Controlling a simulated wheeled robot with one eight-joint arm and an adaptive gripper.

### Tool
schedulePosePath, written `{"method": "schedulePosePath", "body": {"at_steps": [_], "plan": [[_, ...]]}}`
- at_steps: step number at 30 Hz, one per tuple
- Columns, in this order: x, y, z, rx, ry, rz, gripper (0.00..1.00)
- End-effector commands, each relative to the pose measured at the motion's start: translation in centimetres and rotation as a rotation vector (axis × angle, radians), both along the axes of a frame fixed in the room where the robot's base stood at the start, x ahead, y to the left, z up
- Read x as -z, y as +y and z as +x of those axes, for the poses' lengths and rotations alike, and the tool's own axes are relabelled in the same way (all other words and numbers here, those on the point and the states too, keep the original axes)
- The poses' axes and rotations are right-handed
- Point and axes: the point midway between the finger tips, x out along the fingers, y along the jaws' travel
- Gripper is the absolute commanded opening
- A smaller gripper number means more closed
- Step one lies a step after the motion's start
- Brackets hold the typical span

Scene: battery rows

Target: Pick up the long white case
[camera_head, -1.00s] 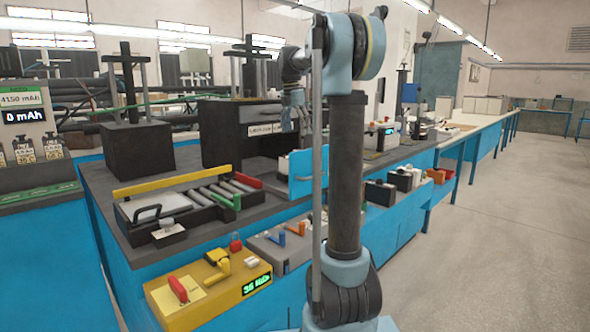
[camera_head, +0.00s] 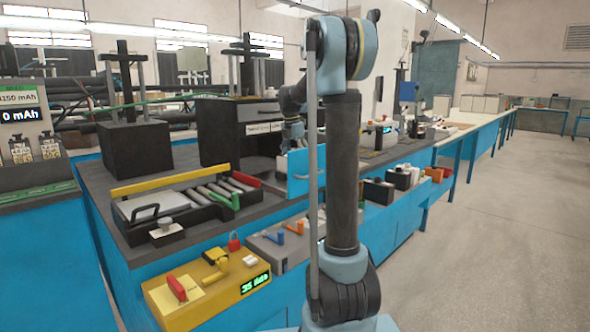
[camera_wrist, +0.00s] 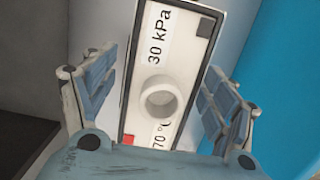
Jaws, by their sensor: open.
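In the wrist view a long white case (camera_wrist: 182,62) with a dark edge lies below my gripper, between its fingers. Its top shows "30 kPa", "70 °C", a round white knob, a black square and a red square. My gripper (camera_wrist: 160,82) is open, with one finger on each side of the case; I cannot tell whether either touches it. In the head view my gripper (camera_head: 292,131) is just above and behind an upright blue panel (camera_head: 300,175) on the bench.
A blue wall (camera_wrist: 285,75) stands close on the right in the wrist view. Left of the panel is a tray of grey rollers with a yellow bar (camera_head: 170,180). A yellow box (camera_head: 205,290) and small dark boxes (camera_head: 378,192) stand along the front. Open floor lies right.

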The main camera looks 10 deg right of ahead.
Motion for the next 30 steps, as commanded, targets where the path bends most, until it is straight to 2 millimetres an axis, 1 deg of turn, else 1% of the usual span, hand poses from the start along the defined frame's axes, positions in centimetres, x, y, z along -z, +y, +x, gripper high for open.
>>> {"method": "schedulePosePath", "body": {"at_steps": [1,3,6,9,15,16,17,18,20,21,23,24,30], "plan": [[0.8,-0.1,0.2,0.0,0.0,0.0,0.78],[1.7,-0.2,0.2,0.0,0.0,0.0,0.78],[2.5,-0.3,0.3,0.0,0.0,0.0,0.78],[2.9,-0.4,0.3,0.0,0.0,0.0,0.78],[3.0,-0.4,0.3,0.001,0.0,0.0,0.78],[3.0,-0.4,0.3,0.001,0.0,0.0,0.74],[2.9,-0.4,0.3,0.001,0.0,0.0,0.67],[2.9,-0.4,0.3,0.001,0.0,0.0,0.58],[2.9,-0.4,0.3,0.001,0.0,0.0,0.44],[2.9,-0.4,0.3,0.001,0.0,0.0,0.35],[2.9,-0.4,0.3,0.001,0.0,0.0,0.22],[2.9,-0.4,0.3,0.001,0.0,0.0,0.2],[2.9,-0.5,0.3,0.002,0.0,0.0,0.2]]}}
